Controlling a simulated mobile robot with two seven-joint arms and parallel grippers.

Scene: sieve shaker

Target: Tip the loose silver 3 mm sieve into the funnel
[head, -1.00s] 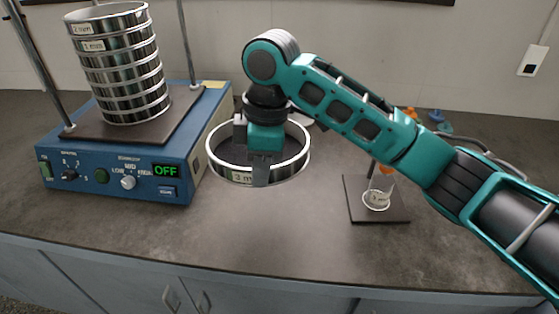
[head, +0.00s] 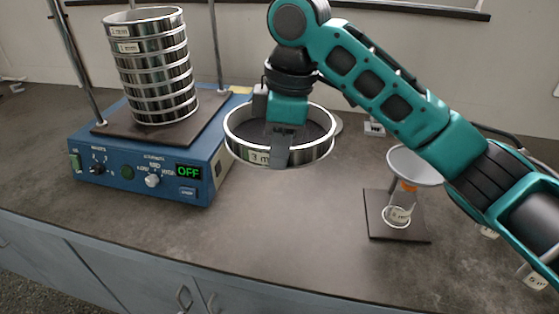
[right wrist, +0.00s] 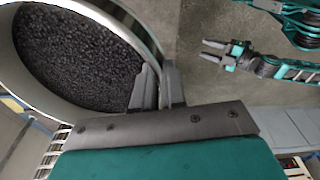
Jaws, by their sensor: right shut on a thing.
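The silver 3 mm sieve (head: 308,154) hangs above the bench, roughly level, left of the funnel. Dark grains (right wrist: 75,55) cover its bottom in the right wrist view. My right gripper (head: 281,158) is shut on its near rim wall, beside the "3 mm" label. In the right wrist view the fingers (right wrist: 160,88) pinch the rim. The white funnel (head: 418,168) stands on the right, partly behind my right arm, over a clear labelled vessel (head: 398,214) on a dark base plate (head: 378,226). My left gripper (right wrist: 215,51) shows open and empty in the right wrist view.
A blue shaker (head: 140,178) reading OFF stands on the left, with a stack of silver sieves (head: 155,75) between its rods. The grey bench (head: 290,215) is clear in front of the sieve and base plate. A small white object (head: 374,128) lies behind.

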